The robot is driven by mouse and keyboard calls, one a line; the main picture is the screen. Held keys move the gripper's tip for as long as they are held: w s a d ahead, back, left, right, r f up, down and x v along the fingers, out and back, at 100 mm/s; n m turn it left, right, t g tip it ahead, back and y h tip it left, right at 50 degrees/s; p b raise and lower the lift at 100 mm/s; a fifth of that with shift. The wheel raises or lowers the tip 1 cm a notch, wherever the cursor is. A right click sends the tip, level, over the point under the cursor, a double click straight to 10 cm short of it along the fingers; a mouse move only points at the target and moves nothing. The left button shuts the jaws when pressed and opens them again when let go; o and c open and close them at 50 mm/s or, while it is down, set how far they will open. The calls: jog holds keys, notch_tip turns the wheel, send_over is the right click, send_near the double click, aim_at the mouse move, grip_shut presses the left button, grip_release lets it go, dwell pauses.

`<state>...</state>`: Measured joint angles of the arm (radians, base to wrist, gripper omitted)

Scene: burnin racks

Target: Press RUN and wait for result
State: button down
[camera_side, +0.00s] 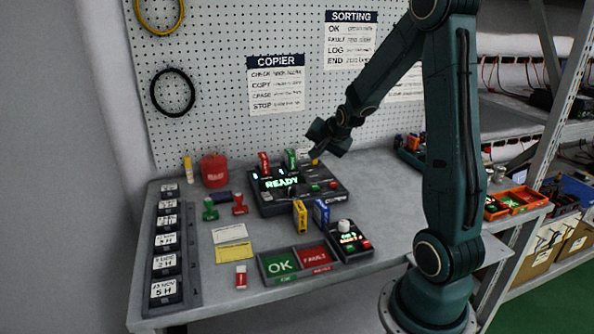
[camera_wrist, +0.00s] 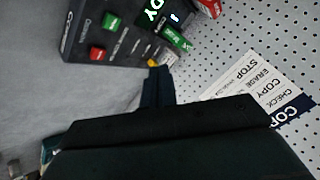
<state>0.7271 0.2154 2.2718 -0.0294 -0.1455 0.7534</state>
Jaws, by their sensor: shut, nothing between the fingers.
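In the wrist view the unit (camera_wrist: 80,35) is upside down, showing a red button (camera_wrist: 97,52) and a green button (camera_wrist: 175,40). A smaller control box (camera_side: 348,240) with a white knob, a lit screen and small buttons stands in front. I cannot read a RUN label on either. My gripper (camera_side: 315,155) is shut and empty above the copier's back right; its fingertips (camera_wrist: 156,72) also show in the wrist view.
OK and FAULT trays (camera_side: 298,277) lie at the front. A yellow and a blue cartridge stand behind them. Red and green stamps, cards and a red can (camera_side: 214,170) are to the left. A rack of labelled blocks (camera_side: 192,285) lines the left edge.

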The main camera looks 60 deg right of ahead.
aim_at(317, 188)
jog(key=shift+f, duration=4.35)
jog(key=shift+f, duration=0.85)
jog(key=shift+r, duration=0.9)
jog(key=shift+r, duration=0.1)
jog(key=shift+r, duration=2.4)
jog(key=shift+a, duration=0.1)
